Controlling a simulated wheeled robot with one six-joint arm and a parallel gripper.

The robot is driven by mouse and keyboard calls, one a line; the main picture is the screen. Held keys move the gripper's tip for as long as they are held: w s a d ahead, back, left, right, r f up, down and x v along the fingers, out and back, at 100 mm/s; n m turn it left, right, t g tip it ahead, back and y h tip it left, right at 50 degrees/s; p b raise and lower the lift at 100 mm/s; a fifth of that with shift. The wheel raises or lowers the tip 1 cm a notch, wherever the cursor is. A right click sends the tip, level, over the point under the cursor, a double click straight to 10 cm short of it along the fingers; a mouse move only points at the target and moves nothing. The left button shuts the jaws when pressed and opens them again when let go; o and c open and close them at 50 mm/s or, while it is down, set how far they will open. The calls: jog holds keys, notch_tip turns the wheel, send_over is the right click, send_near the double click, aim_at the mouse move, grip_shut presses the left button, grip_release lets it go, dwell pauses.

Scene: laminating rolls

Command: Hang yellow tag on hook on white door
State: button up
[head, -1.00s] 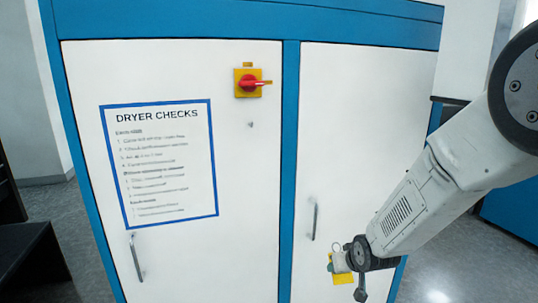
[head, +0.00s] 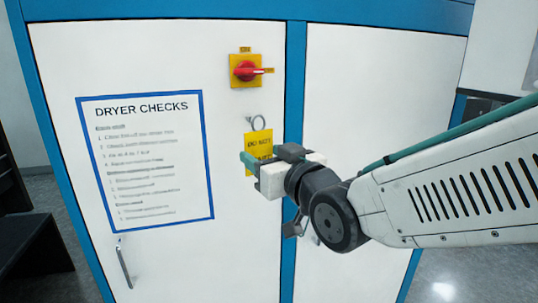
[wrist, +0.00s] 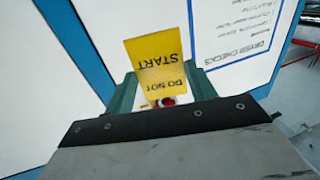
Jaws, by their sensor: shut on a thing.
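The yellow tag (head: 257,139) hangs upright in front of the white left door (head: 150,65), with a wire ring (head: 258,122) at its top. My gripper (head: 268,160) is shut on the tag's lower part, its green fingers either side. The ring is where the small hook showed below the red switch; I cannot make out the hook now, nor tell whether the ring is around it or in front of it. In the wrist view the tag (wrist: 154,58) appears upside down, reading DO NOT START, between the green fingers (wrist: 158,98).
A red rotary switch on a yellow plate (head: 246,70) sticks out just above the ring. A blue-framed DRYER CHECKS sheet (head: 150,160) is left of the tag. A door handle (head: 124,263) is lower left. A blue post (head: 294,75) separates the doors.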

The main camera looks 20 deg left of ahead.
jog(key=shift+w+a+f, duration=0.25)
jog(key=shift+w+a, duration=0.55)
jog(key=shift+w, duration=0.5)
jog(key=shift+w+a+f, duration=0.3)
jog(key=shift+w+a, duration=0.5)
jog(key=shift+w, duration=0.5)
jog(key=shift+w+a+f, duration=0.25)
jog(key=shift+w+a, duration=0.55)
jog(key=shift+w, duration=0.5)
jog(key=o, duration=1)
jog(key=shift+o, duration=0.2)
